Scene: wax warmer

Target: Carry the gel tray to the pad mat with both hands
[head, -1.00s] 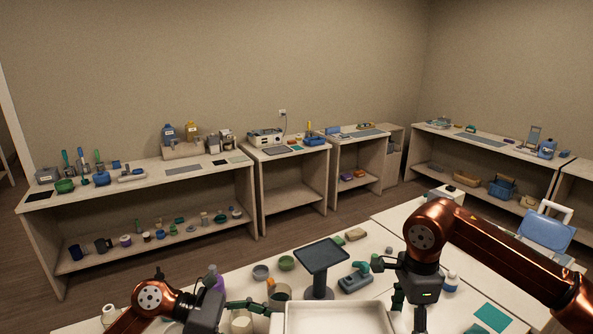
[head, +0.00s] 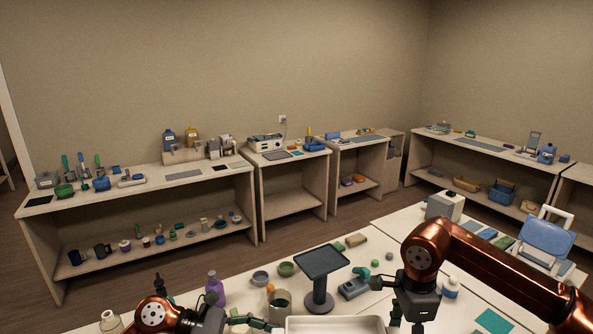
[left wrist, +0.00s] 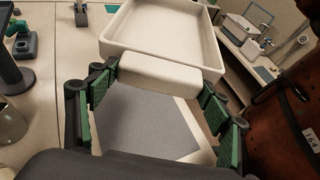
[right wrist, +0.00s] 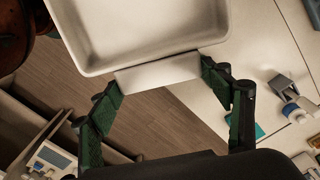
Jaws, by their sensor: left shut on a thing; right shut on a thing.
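The gel tray (head: 335,325) is a white, shallow, rectangular tray with raised walls, cut off at the bottom of the head view. It looks empty where it shows in the left wrist view (left wrist: 160,28) and right wrist view (right wrist: 135,25). My left gripper (left wrist: 155,82) is shut on the handle at one end. My right gripper (right wrist: 160,82) is shut on the opposite handle. A flat grey mat with a pale border (left wrist: 150,120) shows below my left gripper; I cannot tell whether it is the pad mat.
Beyond the tray on the table stand a dark stand (head: 322,262), a glass beaker (head: 279,304), bowls (head: 286,269), a purple bottle (head: 215,288) and a blue-grey tool (head: 354,286). A white-blue bottle (head: 450,288) and teal sheet (head: 493,321) lie right.

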